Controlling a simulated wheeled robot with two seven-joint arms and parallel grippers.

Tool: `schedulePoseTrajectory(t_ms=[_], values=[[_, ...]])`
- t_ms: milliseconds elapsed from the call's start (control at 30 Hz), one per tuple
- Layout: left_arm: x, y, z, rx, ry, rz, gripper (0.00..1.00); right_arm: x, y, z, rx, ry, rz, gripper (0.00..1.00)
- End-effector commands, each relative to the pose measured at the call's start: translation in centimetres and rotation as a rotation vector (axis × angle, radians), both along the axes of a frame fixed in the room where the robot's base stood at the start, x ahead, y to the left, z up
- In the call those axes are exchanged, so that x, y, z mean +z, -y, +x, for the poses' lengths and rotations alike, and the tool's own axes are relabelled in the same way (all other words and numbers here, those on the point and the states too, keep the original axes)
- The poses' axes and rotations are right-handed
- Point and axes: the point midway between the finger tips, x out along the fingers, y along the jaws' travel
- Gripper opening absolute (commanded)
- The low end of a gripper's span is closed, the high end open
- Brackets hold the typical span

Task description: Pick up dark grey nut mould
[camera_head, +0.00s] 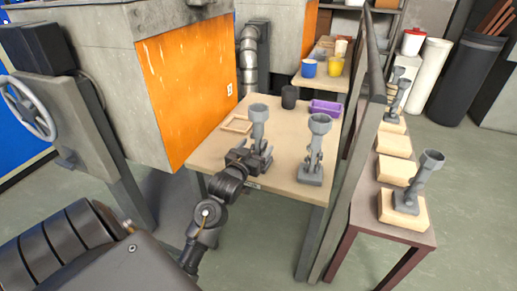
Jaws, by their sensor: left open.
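Two tall grey moulds with cup-shaped tops stand upright on the wooden table in the head view. The left grey mould (258,118) is close to my left gripper, and the right grey mould (317,149) stands apart near the table's right front corner. They look alike in shade, so I cannot tell which is meant. My left gripper (247,157) is open, at the near left side of the left mould's lower part and partly covering it. I cannot tell whether it touches. My right gripper is out of view.
On the table (283,179) are a dark grey cup (289,97), a purple tray (325,108) and a shallow wooden frame (237,124). A grey post (352,150) stands right of the table. Beyond it, a bench (367,210) holds more grey moulds on wooden blocks.

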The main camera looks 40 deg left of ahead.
Motion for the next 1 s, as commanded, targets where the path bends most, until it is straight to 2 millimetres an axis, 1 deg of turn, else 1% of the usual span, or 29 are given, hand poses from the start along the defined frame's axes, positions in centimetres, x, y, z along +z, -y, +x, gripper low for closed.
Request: schedulePoseTrajectory(t_ms=[167, 233, 367, 533, 667, 833, 867, 1000], values=[[0.0, -0.1, 0.4, 0.000, -0.001, 0.000, 0.77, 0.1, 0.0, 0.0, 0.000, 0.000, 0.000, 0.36], [0.0, -0.3, 0.9, 0.000, 0.000, 0.000, 0.77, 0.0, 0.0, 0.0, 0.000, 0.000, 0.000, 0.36], [0.1, -1.1, 2.7, 0.001, 0.001, 0.000, 0.77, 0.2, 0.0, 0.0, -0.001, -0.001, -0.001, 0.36], [0.1, -1.7, 4.7, 0.000, 0.000, 0.000, 0.77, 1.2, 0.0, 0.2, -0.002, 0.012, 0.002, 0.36], [0.0, -1.9, 5.2, 0.000, -0.002, 0.000, 0.77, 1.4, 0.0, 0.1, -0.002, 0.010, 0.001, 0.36], [0.0, -1.9, 5.1, 0.000, -0.001, 0.001, 0.77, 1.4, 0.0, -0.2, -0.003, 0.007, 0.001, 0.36], [0.0, -1.9, 5.1, 0.000, -0.001, 0.001, 0.75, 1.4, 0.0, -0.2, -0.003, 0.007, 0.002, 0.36], [0.1, -1.9, 5.1, 0.000, -0.001, 0.001, 0.56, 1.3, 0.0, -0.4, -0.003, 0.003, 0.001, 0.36]])
